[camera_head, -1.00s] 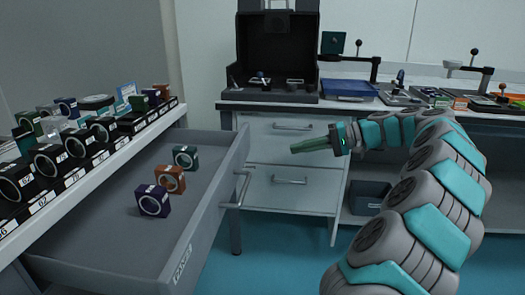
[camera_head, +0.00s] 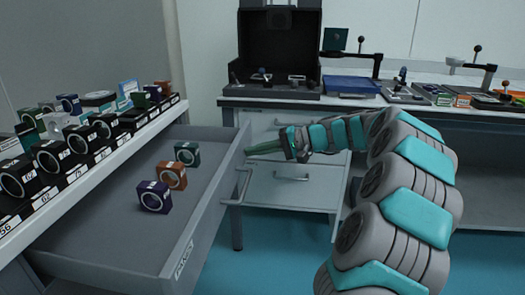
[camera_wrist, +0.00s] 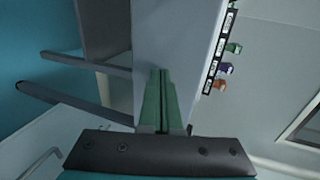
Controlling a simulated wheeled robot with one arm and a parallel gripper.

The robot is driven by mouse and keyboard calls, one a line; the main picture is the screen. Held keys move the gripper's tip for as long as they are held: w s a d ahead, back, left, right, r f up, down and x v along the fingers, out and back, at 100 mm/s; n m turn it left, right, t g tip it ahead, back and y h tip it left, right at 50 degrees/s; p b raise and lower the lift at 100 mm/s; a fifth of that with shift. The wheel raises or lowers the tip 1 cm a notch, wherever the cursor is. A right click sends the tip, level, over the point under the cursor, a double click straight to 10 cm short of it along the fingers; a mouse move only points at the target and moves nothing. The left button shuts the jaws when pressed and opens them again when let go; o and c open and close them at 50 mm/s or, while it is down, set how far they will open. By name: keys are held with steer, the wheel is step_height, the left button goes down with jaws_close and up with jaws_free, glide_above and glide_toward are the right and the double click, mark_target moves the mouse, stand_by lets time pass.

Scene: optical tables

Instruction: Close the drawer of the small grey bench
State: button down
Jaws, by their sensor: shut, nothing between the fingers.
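The grey drawer (camera_head: 185,262) of the small grey bench (camera_head: 95,172) is pulled well out at the left of the head view. Its bar handle (camera_head: 237,187) is on the outer face of the front panel. Three ring mounts, teal (camera_head: 187,153), orange (camera_head: 172,175) and purple (camera_head: 154,197), stand inside. My gripper (camera_head: 248,152) is shut and empty, its green fingers pointing left at the far end of the front panel. In the wrist view the fingers (camera_wrist: 162,75) overlap a grey panel (camera_wrist: 170,35). I cannot tell whether they touch it.
Several labelled ring mounts (camera_head: 60,157) line the bench top above the drawer. A white drawer cabinet (camera_head: 290,205) under a long table (camera_head: 430,110) stands behind my gripper. A black open case (camera_head: 278,55) is on that table. Blue floor (camera_head: 275,262) is clear before the drawer.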

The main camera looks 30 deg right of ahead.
mark_target(172, 156)
stand_by(0.3)
steer(key=w+a, duration=0.4)
steer(key=a, duration=0.2)
steer(key=w+a, duration=0.5)
steer(key=a, duration=0.2)
steer(key=w+a, duration=0.5)
steer(key=a, duration=0.2)
steer(key=shift+w, duration=0.2)
steer(key=shift+w+a+r, duration=0.1)
steer(key=shift+w+a, duration=0.25)
steer(key=shift+a, duration=0.05)
